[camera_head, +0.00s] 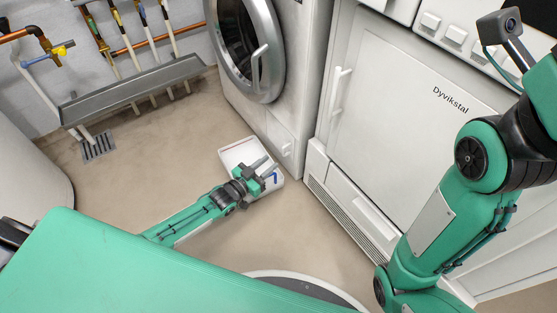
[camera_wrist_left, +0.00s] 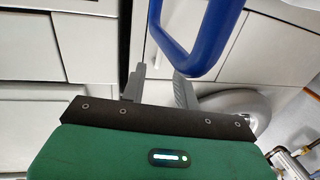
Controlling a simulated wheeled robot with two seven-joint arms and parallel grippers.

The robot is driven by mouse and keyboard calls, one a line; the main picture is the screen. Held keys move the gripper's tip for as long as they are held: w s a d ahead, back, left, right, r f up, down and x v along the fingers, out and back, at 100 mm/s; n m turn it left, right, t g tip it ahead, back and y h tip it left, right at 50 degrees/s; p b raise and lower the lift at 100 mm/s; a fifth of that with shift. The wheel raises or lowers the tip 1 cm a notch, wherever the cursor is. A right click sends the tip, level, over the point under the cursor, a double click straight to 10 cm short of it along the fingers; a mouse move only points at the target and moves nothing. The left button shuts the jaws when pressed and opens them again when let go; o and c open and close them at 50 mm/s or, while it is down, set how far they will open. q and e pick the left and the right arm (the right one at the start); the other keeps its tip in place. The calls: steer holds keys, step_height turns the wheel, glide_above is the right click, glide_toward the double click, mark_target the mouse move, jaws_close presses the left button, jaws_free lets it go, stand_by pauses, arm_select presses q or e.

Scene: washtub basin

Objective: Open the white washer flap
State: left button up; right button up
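The white washer flap (camera_head: 284,138) is a small panel at the lower right of the washer front (camera_head: 246,105). It looks closed in the head view. My left gripper (camera_head: 268,167) is low, a little in front of the flap and apart from it, above a white tray on the floor. In the left wrist view its two fingers (camera_wrist_left: 160,85) stand apart with nothing visible between them. A blue handle (camera_wrist_left: 205,50) crosses close to the fingertips there and hides part of the pale machine front. My right gripper is out of view; only its arm shows.
The white tray (camera_head: 235,155) stands on the floor under my left gripper. The round washer door (camera_head: 262,62) is above the flap. A white dryer (camera_head: 385,110) stands at the right. Pipes, a grey trough (camera_head: 130,90) and a drain (camera_head: 98,147) are at the left.

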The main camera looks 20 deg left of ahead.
arm_select(q)
steer(key=b+x, duration=0.2)
steer(key=x, duration=0.3)
steer(key=shift+w+d, duration=0.15)
steer(key=shift+w, duration=0.15)
jaws_close()
